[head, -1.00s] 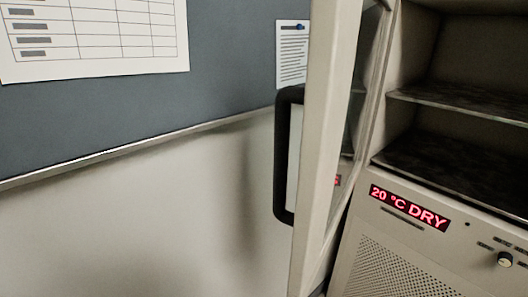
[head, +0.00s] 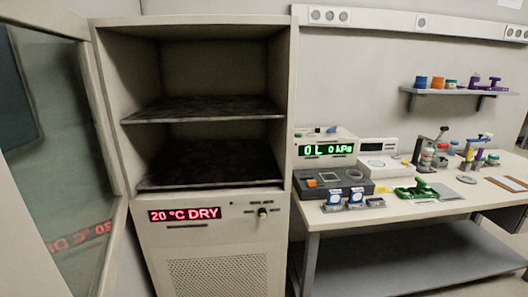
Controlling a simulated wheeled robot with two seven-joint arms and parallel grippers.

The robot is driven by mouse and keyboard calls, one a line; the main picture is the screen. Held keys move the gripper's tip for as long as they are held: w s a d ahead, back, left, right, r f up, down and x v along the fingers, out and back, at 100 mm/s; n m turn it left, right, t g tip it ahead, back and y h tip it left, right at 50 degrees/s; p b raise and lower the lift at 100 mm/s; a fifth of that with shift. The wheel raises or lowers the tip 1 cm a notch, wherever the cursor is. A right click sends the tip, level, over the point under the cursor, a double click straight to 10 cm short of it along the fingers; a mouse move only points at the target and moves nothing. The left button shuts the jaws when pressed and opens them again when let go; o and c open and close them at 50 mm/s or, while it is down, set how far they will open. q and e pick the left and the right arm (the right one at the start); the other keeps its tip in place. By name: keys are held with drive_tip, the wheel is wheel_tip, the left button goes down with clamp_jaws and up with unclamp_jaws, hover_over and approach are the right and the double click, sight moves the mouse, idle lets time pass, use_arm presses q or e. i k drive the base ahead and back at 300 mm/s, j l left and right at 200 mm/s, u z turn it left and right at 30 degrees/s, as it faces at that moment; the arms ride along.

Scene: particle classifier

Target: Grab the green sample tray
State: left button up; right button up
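A green object (head: 417,191) lies on the workbench at the right, near its front edge. It is the only large green thing in view, but it is too small to tell whether it is the sample tray. Neither of my grippers is in view.
An open drying cabinet (head: 185,210) stands left of centre with empty shelves; its glass door (head: 60,140) is swung open at the left. The workbench (head: 410,212) holds a dark grey box (head: 345,186), small blue-and-white containers (head: 334,200) and several bottles. A wall shelf (head: 440,92) hangs above.

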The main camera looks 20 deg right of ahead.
sight(417, 192)
drive_tip(key=z, duration=1.7)
